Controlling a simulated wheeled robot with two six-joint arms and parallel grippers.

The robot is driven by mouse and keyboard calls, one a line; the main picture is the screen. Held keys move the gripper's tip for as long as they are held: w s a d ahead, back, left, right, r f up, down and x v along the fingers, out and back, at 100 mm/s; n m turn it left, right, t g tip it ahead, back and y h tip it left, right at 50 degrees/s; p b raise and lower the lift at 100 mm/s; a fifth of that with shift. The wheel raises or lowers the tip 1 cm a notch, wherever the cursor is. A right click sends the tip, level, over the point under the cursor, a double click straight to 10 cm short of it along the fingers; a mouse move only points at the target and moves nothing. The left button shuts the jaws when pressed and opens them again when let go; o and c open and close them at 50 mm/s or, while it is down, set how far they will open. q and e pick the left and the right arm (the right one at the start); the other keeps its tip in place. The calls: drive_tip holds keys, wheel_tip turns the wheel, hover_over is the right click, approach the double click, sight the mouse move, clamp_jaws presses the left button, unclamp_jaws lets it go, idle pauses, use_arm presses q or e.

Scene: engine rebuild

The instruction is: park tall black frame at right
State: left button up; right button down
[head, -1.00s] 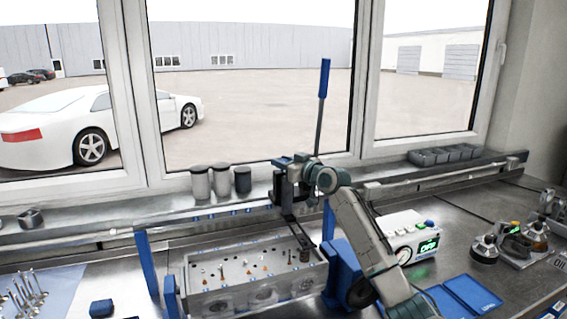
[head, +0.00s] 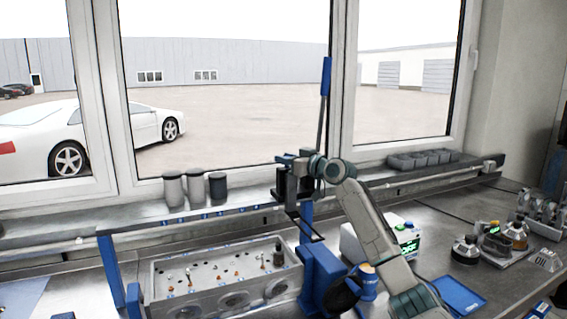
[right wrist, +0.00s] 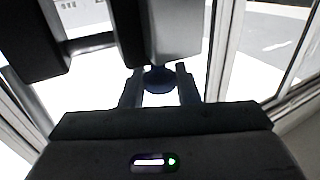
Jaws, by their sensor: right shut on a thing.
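The tall black frame (head: 304,227) stands at the rail behind the bench, and its lower arm reaches forward just right of the engine block (head: 163,279). A tall lever with a blue handle (head: 326,78) rises beside it. My right gripper (head: 289,160) is at the upper part of the frame and shut. In the right wrist view my fingers (right wrist: 158,88) are on either side of a blue rounded part (right wrist: 158,78), with dark frame parts above. The exact contact is partly hidden. My left gripper is not in view.
The rail (head: 430,173) runs on to the right, below grey bins (head: 424,159). Three canisters (head: 196,187) stand on the ledge at left. A white device (head: 358,243) with a green display, a blue tray (head: 457,293) and bottles (head: 466,248) are on the right bench.

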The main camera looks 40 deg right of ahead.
drive_tip(key=c, duration=1.2)
unclamp_jaws()
drive_tip(key=shift+d+r, duration=0.15)
drive_tip(key=shift+c, duration=0.2)
drive_tip(key=shift+o, duration=0.4)
drive_tip(key=shift+d, duration=0.15)
drive_tip(key=shift+s+f, duration=0.1)
drive_tip(key=shift+f, duration=0.1)
drive_tip(key=shift+s+f, duration=0.1)
drive_tip(key=shift+s, duration=0.15)
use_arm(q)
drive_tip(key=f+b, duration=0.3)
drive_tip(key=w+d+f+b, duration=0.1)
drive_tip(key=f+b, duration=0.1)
use_arm(e)
drive_tip(key=s+d, duration=0.1)
drive_tip(key=s, duration=0.9)
drive_tip(key=shift+d, duration=0.35)
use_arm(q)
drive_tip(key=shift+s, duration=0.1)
